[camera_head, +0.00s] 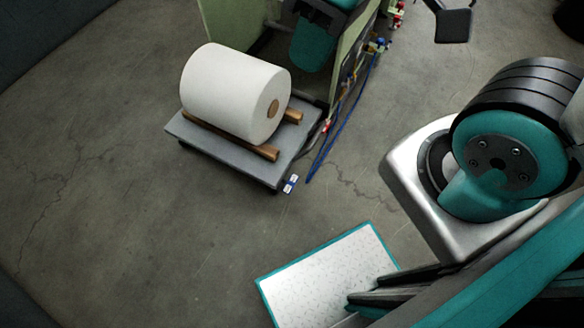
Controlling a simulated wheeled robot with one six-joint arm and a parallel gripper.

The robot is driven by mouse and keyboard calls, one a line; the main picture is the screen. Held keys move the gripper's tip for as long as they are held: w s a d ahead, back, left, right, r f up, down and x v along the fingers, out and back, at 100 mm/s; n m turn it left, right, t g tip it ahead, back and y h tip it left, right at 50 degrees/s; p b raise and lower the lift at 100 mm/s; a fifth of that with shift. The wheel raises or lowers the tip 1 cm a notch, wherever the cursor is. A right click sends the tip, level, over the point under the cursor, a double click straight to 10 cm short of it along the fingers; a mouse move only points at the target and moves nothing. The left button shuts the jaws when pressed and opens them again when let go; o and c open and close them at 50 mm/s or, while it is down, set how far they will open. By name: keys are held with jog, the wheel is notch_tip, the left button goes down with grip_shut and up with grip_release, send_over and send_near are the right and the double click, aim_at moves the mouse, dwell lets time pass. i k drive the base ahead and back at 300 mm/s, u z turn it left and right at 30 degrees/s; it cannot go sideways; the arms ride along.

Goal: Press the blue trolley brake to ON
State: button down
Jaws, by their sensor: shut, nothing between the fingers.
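A low grey trolley (276,175) stands on the floor left of the picture's middle and carries a large white roll (228,88) on brown wooden bars. A small blue and white piece (291,183) sits at the trolley's near right corner. It looks like the brake, but it is too small to read its marking or tell its position. My arm's silver and teal joint fills the right side. Nothing of mine touches the trolley.
A pale green machine (351,55) with teal and black parts stands behind the trolley. Blue hoses (340,125) run down beside it to the floor. A white speckled panel with a teal edge (330,270) lies at bottom centre. The floor (120,240) left and in front of the trolley is clear.

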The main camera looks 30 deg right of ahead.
aim_at(291, 184)
jog(key=z, duration=0.05)
jog(key=k, duration=1.25)
jog(key=z, duration=0.3)
jog(key=i, duration=0.2)
jog(key=z, duration=0.85)
jog(key=i, duration=1.2)
jog(key=u, duration=0.75)
jog(key=i, duration=0.4)
jog(key=u, duration=0.45)
